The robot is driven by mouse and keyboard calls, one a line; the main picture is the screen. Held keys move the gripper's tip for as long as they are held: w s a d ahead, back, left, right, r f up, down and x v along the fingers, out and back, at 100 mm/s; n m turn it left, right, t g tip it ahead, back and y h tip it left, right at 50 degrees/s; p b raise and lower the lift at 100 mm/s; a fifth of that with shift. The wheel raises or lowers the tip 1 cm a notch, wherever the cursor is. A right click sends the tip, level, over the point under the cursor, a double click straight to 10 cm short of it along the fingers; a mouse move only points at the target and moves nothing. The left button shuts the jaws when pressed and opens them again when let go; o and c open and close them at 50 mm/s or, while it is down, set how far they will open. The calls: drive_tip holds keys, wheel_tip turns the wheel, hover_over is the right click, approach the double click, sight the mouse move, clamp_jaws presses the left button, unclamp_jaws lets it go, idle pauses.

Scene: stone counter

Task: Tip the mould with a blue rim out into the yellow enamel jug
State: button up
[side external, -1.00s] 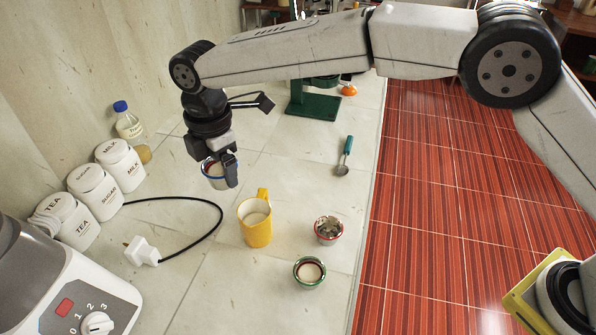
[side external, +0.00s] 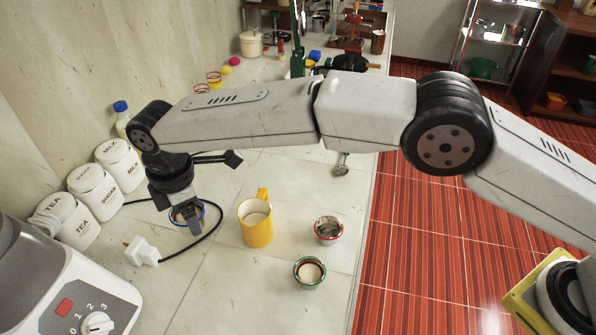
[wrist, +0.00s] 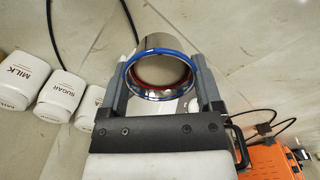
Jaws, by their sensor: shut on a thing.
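My gripper (side external: 187,222) is shut on the metal mould with a blue rim (side external: 200,216), left of the jug. In the wrist view the mould (wrist: 166,44) sits between my two fingers (wrist: 163,100); its blue rim faces the camera and a dark red ring shows inside. What it holds is not clear. The yellow enamel jug (side external: 257,232) stands upright on the counter, mouth up, handle at the back, with a pale inside. The mould is beside the jug, not over it. The jug is not visible in the wrist view.
A red-rimmed mould (side external: 328,229) and a green-rimmed mould (side external: 310,272) stand right of the jug. A black cable with a white plug (side external: 141,251) lies near my gripper. White canisters (side external: 93,190) stand by the wall. A scoop (side external: 342,168) lies partly hidden behind my arm.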

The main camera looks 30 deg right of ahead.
wheel_tip(320, 180, down, 6)
drive_tip(key=shift+r, duration=0.1)
drive_tip(key=shift+d, duration=0.1)
idle(0.4)
drive_tip(key=shift+w+d+r+y, duration=0.1)
drive_tip(key=shift+d+r+y, duration=0.15)
drive_tip(key=shift+d+y, duration=0.55)
drive_tip(key=shift+w+d+r+y, duration=0.1)
drive_tip(key=shift+d+r+y, duration=0.1)
drive_tip(key=shift+d+y, duration=0.55)
drive_tip(key=shift+w+d+r+y, duration=0.1)
drive_tip(key=shift+d+r+y, duration=0.05)
drive_tip(key=shift+d+y, duration=0.45)
drive_tip(key=shift+d+r+y, duration=0.15)
drive_tip(key=shift+d+y, duration=0.25)
drive_tip(key=shift+y, duration=0.35)
drive_tip(key=shift+d+r+g+y, duration=0.3)
drive_tip(key=shift+d+r+y, duration=0.55)
drive_tip(key=shift+r, duration=0.1)
drive_tip(key=shift+d+r+y, duration=0.15)
drive_tip(key=shift+d+y, duration=0.25)
drive_tip(key=shift+y, duration=0.45)
drive_tip(key=shift+d+r+y, duration=0.15)
drive_tip(key=shift+y, duration=0.65)
idle(0.7)
drive_tip(key=shift+d+f+y+p, duration=0.1)
drive_tip(key=shift+f+y+p, duration=0.25)
drive_tip(key=shift+y, duration=0.25)
idle(0.3)
